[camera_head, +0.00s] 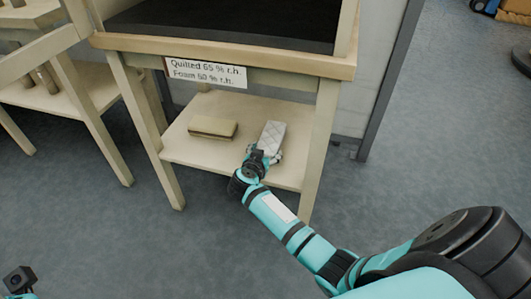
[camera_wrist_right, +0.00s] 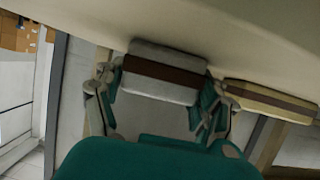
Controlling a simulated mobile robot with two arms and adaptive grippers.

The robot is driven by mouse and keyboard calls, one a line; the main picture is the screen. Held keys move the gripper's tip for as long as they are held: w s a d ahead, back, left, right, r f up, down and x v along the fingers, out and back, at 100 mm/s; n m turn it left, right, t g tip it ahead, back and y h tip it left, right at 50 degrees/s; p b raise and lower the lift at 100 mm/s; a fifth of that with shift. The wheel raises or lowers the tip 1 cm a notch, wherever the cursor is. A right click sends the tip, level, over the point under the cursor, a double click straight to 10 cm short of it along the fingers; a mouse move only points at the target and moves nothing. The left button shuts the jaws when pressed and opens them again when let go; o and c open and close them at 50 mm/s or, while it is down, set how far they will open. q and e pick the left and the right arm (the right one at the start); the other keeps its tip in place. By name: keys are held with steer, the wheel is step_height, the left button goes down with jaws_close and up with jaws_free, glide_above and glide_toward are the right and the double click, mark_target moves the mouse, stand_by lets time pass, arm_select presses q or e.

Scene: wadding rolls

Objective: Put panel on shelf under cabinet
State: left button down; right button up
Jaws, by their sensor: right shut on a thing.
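The panel is a pale quilted block (camera_head: 272,136) over the right part of the lower shelf (camera_head: 235,164) under the cabinet (camera_head: 225,56). My right gripper (camera_head: 262,157) is at its near end. In the right wrist view the panel (camera_wrist_right: 160,87) shows white with a brown band, between the fingers of my right gripper (camera_wrist_right: 160,100), which is shut on it. The panel is close to the shelf surface; I cannot tell whether it rests on it. Of my left arm, only a small part shows at the lower left corner of the head view; its fingers are out of frame.
A tan block with a brown band (camera_head: 212,127) lies on the shelf left of the panel; a gap separates them. A label (camera_head: 206,73) is on the cabinet front. Wooden legs (camera_head: 318,150) flank the shelf. Another wooden stand (camera_head: 85,92) is at left. Floor in front is clear.

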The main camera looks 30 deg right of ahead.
steer(key=o, duration=0.9)
